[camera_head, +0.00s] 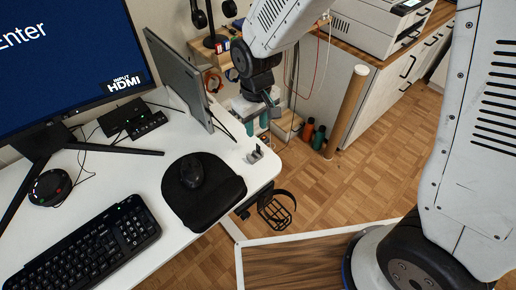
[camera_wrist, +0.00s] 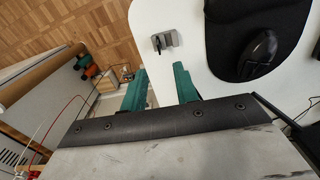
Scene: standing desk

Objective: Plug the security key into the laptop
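The laptop (camera_head: 182,78) appears as a thin grey panel standing upright on the white desk beside the monitor. A small grey holder (camera_head: 254,155) stands near the desk's right edge. In the wrist view the holder (camera_wrist: 169,39) has a small dark piece (camera_wrist: 157,44) at its left side, which may be the security key; it is too small to be sure. My gripper (camera_wrist: 160,68) has two teal fingers spread apart with nothing between them, pointing toward the holder. In the head view my gripper (camera_head: 257,124) is just behind the holder, near the desk edge. The laptop's port is not visible.
A black mouse (camera_head: 192,172) rests on a black mouse pad (camera_head: 222,187). A keyboard (camera_head: 84,246), a monitor (camera_head: 60,60) and a small black dock (camera_head: 132,119) occupy the left. A cardboard tube (camera_head: 347,108) stands beyond the desk. Desk surface around the holder is clear.

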